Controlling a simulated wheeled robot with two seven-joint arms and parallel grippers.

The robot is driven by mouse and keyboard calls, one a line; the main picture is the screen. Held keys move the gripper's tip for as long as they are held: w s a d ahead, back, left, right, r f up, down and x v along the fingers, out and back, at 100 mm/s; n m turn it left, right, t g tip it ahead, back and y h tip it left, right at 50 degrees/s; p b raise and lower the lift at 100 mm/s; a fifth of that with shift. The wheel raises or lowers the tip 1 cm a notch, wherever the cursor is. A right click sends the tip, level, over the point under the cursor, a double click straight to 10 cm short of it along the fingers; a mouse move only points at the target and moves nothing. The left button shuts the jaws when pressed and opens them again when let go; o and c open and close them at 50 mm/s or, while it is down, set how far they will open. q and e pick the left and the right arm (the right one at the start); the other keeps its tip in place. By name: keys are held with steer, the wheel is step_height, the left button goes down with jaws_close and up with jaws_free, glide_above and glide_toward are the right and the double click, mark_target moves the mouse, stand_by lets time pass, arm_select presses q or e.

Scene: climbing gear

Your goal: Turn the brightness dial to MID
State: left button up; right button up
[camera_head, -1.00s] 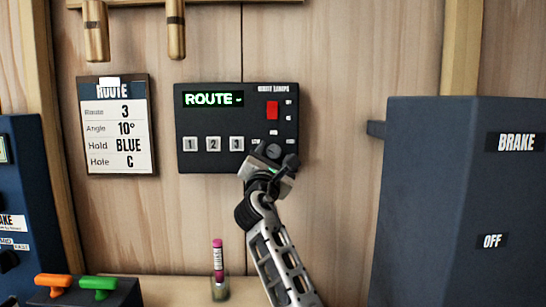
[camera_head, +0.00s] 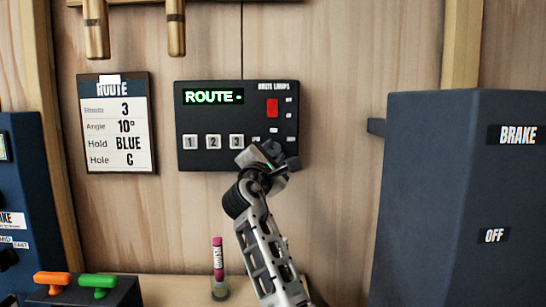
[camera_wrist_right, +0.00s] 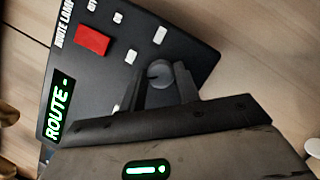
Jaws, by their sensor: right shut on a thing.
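The dark lamp panel (camera_head: 215,122) hangs on the wooden wall, with a lit green "ROUTE -" display (camera_head: 212,97), buttons 1, 2 and 3, and a red switch (camera_head: 272,108). The grey round brightness dial (camera_wrist_right: 160,74) shows in the right wrist view between the fingers of my right gripper (camera_wrist_right: 165,82). My right gripper (camera_head: 274,153) is shut on the dial at the panel's lower right and mostly hides it in the head view. White labels surround the dial, but I cannot read its setting. My left gripper is not in view.
A route card (camera_head: 117,125) hangs left of the panel. A large dark brake box (camera_head: 440,190) stands on the right. A pink stick marked BRUSH (camera_head: 218,260) stands in a holder below. Orange and green handles (camera_head: 98,281) sit at lower left.

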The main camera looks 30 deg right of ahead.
steer(key=m, duration=0.2)
steer(key=m+g, duration=0.1)
steer(key=m, duration=0.1)
steer(key=shift+a+r+g, duration=0.1)
steer(key=shift+r+g, duration=0.05)
steer(key=shift+g, duration=0.15)
steer(key=m+g+p, duration=0.1)
steer(key=m, duration=0.1)
steer(key=shift+m, duration=0.3)
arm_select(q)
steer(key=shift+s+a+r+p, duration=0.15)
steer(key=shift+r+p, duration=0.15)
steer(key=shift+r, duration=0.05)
arm_select(e)
steer(key=shift+m+y, duration=0.4)
steer(key=shift+m, duration=0.4)
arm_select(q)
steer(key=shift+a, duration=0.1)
arm_select(e)
steer(key=o, duration=1)
steer(key=shift+c, duration=0.2)
